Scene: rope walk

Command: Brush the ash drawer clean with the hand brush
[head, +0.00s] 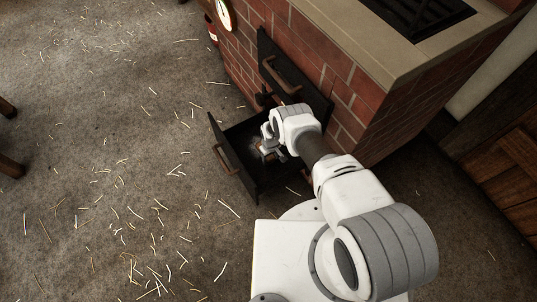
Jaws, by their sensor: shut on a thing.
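The ash drawer (229,173) is a dark metal box, pulled out low at the foot of the brick stove. Its front panel with a wooden handle faces left. My gripper (266,146) is down inside the drawer, shut on the hand brush (266,154), of which only a small brownish part shows. My wrist and the gripper cover most of the brush. A pale, greyish patch of ash lies on the drawer floor beside the brush. The far right of the drawer is hidden behind my arm.
The brick stove (345,90) stands behind the drawer, with a dark grate (418,12) on top. A dark metal door (290,72) with a wooden handle stands open just above the drawer. Loose straw-like fibres (150,270) litter the floor at left. Wooden legs stand at the left edge.

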